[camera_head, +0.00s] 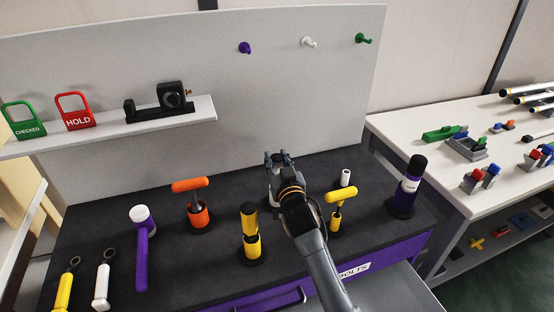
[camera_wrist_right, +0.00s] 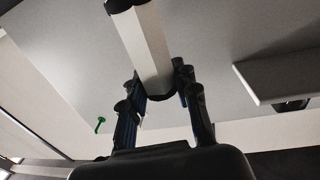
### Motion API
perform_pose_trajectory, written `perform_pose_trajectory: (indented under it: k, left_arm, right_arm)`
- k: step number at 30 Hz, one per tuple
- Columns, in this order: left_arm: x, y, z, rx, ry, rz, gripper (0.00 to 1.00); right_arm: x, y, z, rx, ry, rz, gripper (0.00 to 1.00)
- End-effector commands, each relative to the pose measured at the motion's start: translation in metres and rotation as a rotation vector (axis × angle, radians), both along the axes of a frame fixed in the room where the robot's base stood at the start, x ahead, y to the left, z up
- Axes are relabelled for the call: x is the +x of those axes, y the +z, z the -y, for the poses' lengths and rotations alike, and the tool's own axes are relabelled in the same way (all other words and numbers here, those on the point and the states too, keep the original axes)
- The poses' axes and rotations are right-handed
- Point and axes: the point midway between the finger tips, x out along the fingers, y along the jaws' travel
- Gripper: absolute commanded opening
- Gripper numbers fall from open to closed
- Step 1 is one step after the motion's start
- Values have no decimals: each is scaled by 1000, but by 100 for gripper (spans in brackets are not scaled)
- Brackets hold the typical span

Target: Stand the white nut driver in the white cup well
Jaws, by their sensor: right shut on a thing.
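The white nut driver (camera_wrist_right: 143,42) shows in the right wrist view as a white faceted bar with dark ends. My right gripper (camera_head: 279,158) is shut on it; its fingers (camera_wrist_right: 158,95) close around the dark lower part in that view. In the head view the gripper is over the middle of the dark bench top, and the driver is mostly hidden by the gripper and wrist. A white piece, which looks like the white cup well (camera_head: 273,203), shows just below the gripper, partly covered by my arm. I cannot tell whether driver and cup touch. My left gripper is not in view.
An orange T-handle tool (camera_head: 190,186), a yellow-and-black driver (camera_head: 250,225), a yellow T-handle tool (camera_head: 340,195) and a purple bottle-like tool (camera_head: 408,185) stand around the gripper. A small white cylinder (camera_head: 346,177) is close by at the right. A grey back panel (camera_head: 250,90) rises behind.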

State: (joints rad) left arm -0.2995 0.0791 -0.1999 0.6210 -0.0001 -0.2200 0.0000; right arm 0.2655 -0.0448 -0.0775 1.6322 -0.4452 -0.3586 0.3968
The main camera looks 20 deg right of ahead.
Motion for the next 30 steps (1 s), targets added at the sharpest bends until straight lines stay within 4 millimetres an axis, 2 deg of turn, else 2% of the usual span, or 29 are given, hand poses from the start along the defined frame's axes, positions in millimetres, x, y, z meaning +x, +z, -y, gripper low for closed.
perform_pose_trajectory:
  k: [3, 4, 8, 16, 20, 23, 30]
  left_arm:
    - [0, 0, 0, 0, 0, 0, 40]
    - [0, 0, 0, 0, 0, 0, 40]
    - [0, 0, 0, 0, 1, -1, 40]
    - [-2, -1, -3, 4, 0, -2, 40]
    - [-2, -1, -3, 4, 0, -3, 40]
    - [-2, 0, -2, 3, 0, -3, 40]
    - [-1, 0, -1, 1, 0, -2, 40]
  right_arm:
    - [0, -1, 0, 1, 0, -1, 0]
    - [0, -1, 0, 1, 0, -1, 32]
    - [0, -1, 0, 0, 0, -2, 56]
    - [0, -2, 0, 0, 0, -3, 56]
    - [-7, -2, -1, 0, 0, -3, 56]
    - [-22, -3, -2, 1, 0, -4, 56]
    - [-74, -3, -5, 2, 0, -4, 56]
